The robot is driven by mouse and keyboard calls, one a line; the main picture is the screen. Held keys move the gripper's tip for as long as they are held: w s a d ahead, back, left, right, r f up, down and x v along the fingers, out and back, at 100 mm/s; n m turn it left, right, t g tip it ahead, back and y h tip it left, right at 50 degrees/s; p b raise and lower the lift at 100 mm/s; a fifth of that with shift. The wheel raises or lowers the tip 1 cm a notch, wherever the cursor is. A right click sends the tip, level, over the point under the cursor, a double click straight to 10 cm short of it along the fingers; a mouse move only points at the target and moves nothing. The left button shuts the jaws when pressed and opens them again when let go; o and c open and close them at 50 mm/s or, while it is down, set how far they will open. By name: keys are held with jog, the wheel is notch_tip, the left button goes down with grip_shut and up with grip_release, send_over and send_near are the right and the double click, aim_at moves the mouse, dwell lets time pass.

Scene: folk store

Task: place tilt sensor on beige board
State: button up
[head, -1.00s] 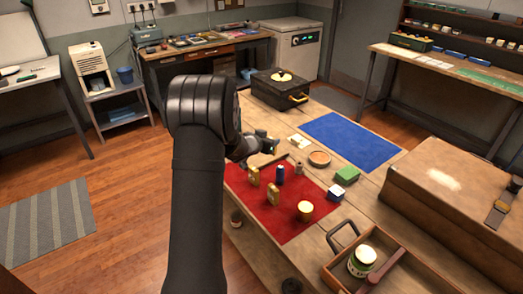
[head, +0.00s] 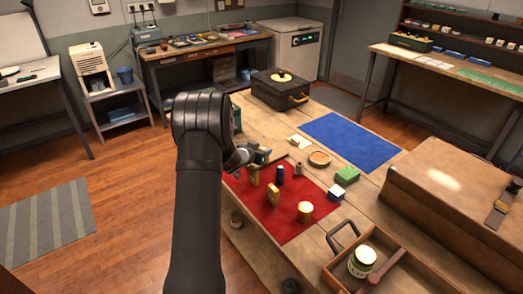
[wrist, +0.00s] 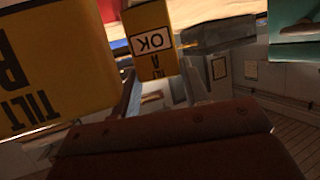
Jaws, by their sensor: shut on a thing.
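Two yellow blocks (head: 254,176) (head: 273,194) stand on the red mat. In the wrist view, one large yellow block (wrist: 50,60) lettered TILT fills the left, and a smaller-looking yellow block (wrist: 151,40) shows an upside-down OK label. My gripper (head: 259,157) is low at the red mat's far left edge, by the left yellow block, and shut on a yellow tilt sensor. The views do not show clearly which block is between the fingers. A small pale flat piece (head: 299,141) lies beyond the mat; I cannot tell if it is the beige board.
The blue mat (head: 355,140) is clear. A black case (head: 279,92) stands at the back.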

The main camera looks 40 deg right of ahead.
jog(key=o, duration=1)
jog(key=shift+a+r, duration=0.1)
jog(key=shift+r, duration=0.1)
jog(key=v, duration=1.1)
jog(key=shift+a, duration=0.35)
jog(key=shift+s+d, duration=0.1)
jog(key=shift+s, duration=0.05)
jog(key=x, duration=1.2)
notch_tip(320, 180, up, 2)
jog(key=shift+r, duration=0.6)
